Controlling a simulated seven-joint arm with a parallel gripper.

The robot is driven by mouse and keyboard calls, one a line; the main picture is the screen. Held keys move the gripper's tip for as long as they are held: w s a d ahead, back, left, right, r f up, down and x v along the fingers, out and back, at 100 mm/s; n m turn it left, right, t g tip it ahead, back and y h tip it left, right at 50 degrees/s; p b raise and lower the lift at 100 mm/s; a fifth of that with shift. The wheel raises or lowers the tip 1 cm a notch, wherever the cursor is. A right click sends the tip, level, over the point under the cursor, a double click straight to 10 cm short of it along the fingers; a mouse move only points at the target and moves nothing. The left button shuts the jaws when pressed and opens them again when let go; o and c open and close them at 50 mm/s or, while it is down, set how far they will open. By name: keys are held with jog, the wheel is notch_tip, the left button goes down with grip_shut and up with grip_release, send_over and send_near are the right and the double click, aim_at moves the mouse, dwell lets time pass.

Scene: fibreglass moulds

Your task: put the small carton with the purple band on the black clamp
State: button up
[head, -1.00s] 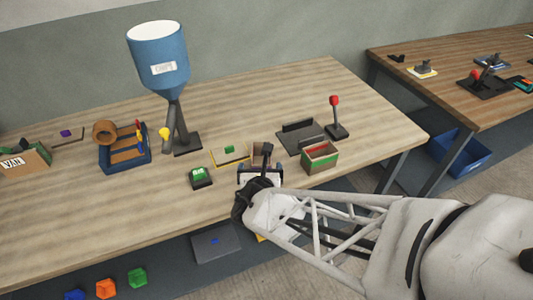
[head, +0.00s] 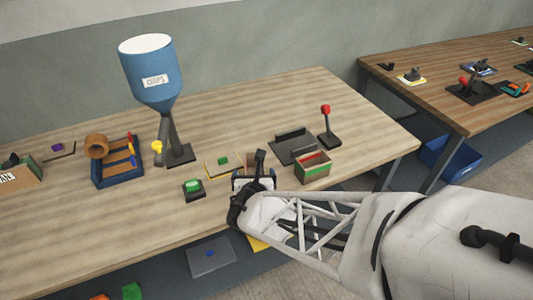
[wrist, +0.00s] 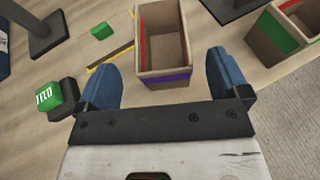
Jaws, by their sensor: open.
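The small carton (wrist: 164,79) is an open brown box with a purple band low on its near side and red along its left edge. In the wrist view it stands upright on the table between and slightly beyond my gripper's two blue fingers (wrist: 163,62). The fingers are open, with a gap visible on each side of the carton. In the head view my gripper (head: 252,181) mostly hides it. Black clamp-like pieces stand on the right-hand table, including one with a red handle (head: 468,88); I cannot tell which is the named clamp.
A carton with a green band (head: 312,168) stands close right of my gripper. A black ledged plate (head: 293,147) and red-knobbed lever (head: 328,128) are behind it. A green button (head: 193,188) is at left, near a blue hopper (head: 151,70).

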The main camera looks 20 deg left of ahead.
aim_at(255, 169)
jog(key=shift+x, duration=2.6)
jog(key=shift+d+f, duration=0.1)
jog(key=c, duration=1.1)
jog(key=shift+o, duration=0.2)
jog(key=shift+r, duration=0.2)
jog(key=shift+r, duration=1.5)
jog(key=shift+s+d+r, duration=0.15)
jog(key=shift+s+d, duration=0.05)
jog(key=s+d+r, duration=0.1)
jog(key=s+d, duration=0.9)
jog(key=s, duration=0.1)
jog(key=shift+s+r, duration=0.15)
jog(key=shift+s, duration=0.25)
jog(key=shift+a, duration=0.1)
